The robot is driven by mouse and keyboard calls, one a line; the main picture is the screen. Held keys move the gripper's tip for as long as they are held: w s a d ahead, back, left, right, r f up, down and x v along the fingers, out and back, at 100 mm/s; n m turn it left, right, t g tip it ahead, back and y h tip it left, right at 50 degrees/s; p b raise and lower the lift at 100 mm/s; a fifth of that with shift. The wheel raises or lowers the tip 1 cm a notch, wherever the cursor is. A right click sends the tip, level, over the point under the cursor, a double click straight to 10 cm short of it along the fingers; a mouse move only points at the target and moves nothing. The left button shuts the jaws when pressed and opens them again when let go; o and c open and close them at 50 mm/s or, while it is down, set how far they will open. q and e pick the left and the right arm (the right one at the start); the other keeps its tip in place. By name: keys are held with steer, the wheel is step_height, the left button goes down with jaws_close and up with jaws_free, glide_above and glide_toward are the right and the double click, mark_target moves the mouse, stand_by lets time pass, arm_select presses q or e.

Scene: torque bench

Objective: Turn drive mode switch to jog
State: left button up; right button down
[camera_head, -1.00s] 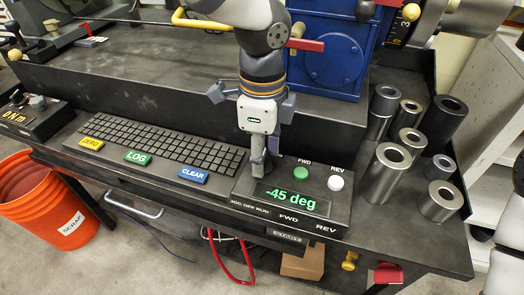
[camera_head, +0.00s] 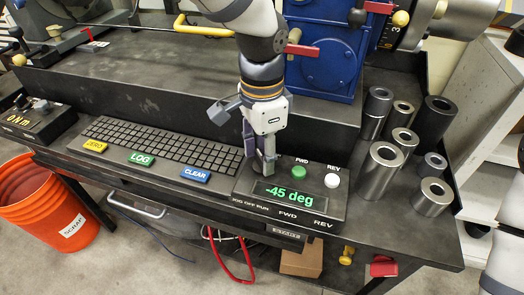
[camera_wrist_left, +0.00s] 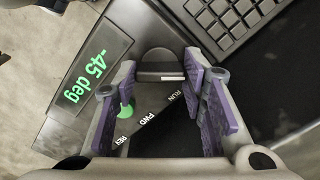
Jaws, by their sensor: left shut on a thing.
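The drive mode switch is a round black knob (camera_wrist_left: 160,65) with a white mark on its edge, in the wrist view. It sits between the fingertips of my left gripper (camera_wrist_left: 158,72), which is shut on it. In the head view my left gripper (camera_head: 259,160) points down at the left part of the control box (camera_head: 338,205), and its fingers hide the knob. The green display (camera_head: 289,194) reads -45 deg. A "JOG OFF RUN" label (camera_head: 250,207) is on the box's front. My right gripper is not in view.
A green FWD button (camera_head: 299,171) and a white REV button (camera_head: 332,180) stand close to the right of the gripper. A keyboard (camera_head: 165,147) with a blue CLEAR key (camera_head: 195,174) lies to the left. Several metal sockets (camera_head: 383,170) stand at the right.

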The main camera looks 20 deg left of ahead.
mark_target(262, 156)
arm_select(q)
steer(key=shift+n, duration=0.4)
steer(key=o, duration=1.2)
steer(key=shift+c, duration=0.2)
steer(key=shift+r, duration=0.15)
step_height(262, 156, up, 12)
